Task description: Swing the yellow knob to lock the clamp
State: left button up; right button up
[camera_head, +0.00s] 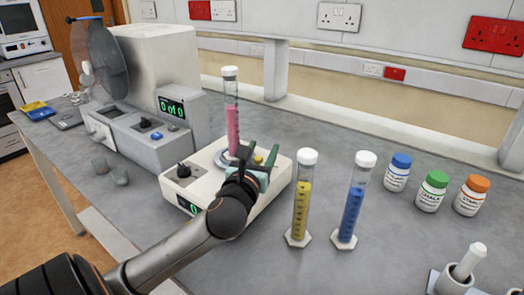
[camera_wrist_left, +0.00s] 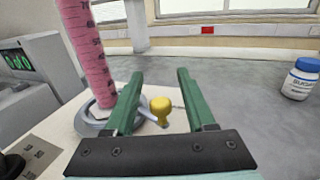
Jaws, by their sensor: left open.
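The yellow knob (camera_wrist_left: 160,106) shows in the left wrist view between and beyond my left gripper's two green fingers (camera_wrist_left: 158,105). In the head view the knob (camera_head: 259,159) is a small yellow spot next to my gripper (camera_head: 262,163). The gripper is open, with a gap on each side of the knob. The clamp (camera_wrist_left: 97,122) is a grey ring-shaped piece around the base of a tall tube of pink liquid (camera_head: 232,125). The tube stands upright on a white device (camera_head: 268,195) with a black dial. My right gripper is not in view.
Capped cylinders of yellow liquid (camera_head: 302,200) and blue liquid (camera_head: 352,205) stand right of the device. Several small bottles, including a blue-capped one (camera_head: 397,172), stand farther right. A grey machine (camera_head: 150,135) is at the left. Bare bench lies behind the cylinders.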

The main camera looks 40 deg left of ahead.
pick_arm(q)
grip_shut()
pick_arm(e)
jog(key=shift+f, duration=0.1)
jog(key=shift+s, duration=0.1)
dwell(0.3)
